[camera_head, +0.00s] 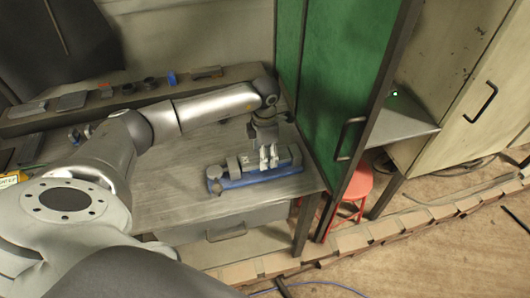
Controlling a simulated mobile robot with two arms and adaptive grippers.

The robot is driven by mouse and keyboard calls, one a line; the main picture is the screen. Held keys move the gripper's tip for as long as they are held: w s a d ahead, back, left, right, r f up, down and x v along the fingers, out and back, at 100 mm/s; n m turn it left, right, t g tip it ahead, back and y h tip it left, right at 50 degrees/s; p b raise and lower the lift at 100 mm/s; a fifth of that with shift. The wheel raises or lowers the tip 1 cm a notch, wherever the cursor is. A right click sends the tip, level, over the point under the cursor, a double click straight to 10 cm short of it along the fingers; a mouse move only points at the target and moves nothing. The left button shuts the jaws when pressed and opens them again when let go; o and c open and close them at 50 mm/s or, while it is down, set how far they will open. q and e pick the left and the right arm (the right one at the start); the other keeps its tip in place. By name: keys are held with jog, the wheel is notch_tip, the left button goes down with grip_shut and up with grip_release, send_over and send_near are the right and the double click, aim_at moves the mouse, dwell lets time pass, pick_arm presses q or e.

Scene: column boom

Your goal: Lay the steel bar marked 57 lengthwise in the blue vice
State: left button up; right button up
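The blue vice (262,180) lies on the grey workbench (185,195), near its right end. It has a blue base and grey jaws. My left gripper (268,156) points down over the middle of the vice, with its pale fingertips at jaw height. Its fingers look slightly apart, but the view is too small to show whether anything is between them. I cannot make out a bar marked 57; no marking is readable. Long dark and grey pieces (30,148) lie at the bench's left end, partly behind my arm. My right gripper is not in view.
A green cabinet door (335,75) stands close to the right of the vice. A back ledge (105,103) holds several small items, including a blue one (171,79). A red stool (358,182) stands beyond the door. The bench front left of the vice is clear.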

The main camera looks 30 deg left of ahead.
pick_arm(q)
jog(key=shift+o, duration=1.1)
jog(key=shift+f, duration=0.1)
notch_tip(320, 180, up, 12)
jog(key=shift+s, duration=0.1)
